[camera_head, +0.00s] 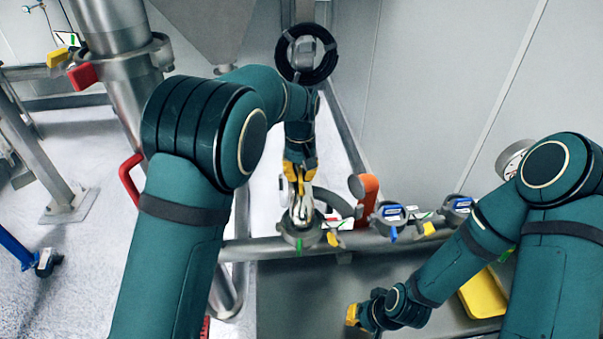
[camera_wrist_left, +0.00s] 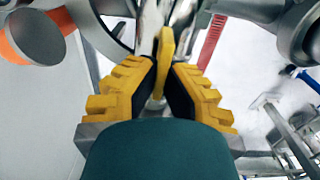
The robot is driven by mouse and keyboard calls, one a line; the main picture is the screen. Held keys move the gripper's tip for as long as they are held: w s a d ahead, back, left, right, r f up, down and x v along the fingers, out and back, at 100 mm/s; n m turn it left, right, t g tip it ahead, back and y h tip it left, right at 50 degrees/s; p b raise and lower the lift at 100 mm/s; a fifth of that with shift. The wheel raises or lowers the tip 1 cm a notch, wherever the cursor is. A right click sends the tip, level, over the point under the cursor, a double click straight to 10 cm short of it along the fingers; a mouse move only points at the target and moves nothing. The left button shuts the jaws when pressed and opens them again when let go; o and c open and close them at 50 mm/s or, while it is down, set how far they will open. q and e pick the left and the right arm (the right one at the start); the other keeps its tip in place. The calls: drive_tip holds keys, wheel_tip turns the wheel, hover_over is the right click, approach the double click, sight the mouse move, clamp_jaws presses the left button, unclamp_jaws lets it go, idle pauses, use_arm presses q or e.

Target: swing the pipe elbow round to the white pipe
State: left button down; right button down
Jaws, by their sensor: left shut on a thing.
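The shiny metal pipe elbow (camera_head: 301,208) rises from a clamped joint on the horizontal steel pipe in the head view. My left gripper (camera_head: 300,168) is above it, with its yellow fingers shut on a yellow handle-like piece at the elbow. In the left wrist view the fingers (camera_wrist_left: 160,85) close around this yellow piece (camera_wrist_left: 166,50), with shiny metal just beyond. The fingers hide part of the elbow. I cannot pick out the white pipe for certain. My right gripper (camera_head: 354,315) is low at the centre right, with yellow tips visible; its opening is unclear.
A horizontal steel pipe (camera_head: 350,243) carries clamps with blue tags (camera_head: 392,212). An orange-red handle (camera_head: 366,190) stands right of the elbow. A large vertical steel pipe (camera_head: 127,95) is at left. A yellow piece (camera_head: 483,293) lies near my right arm.

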use_arm(q)
drive_tip(key=c, duration=1.1)
unclamp_jaws()
drive_tip(key=shift+f, duration=0.1)
drive_tip(key=shift+o, duration=0.2)
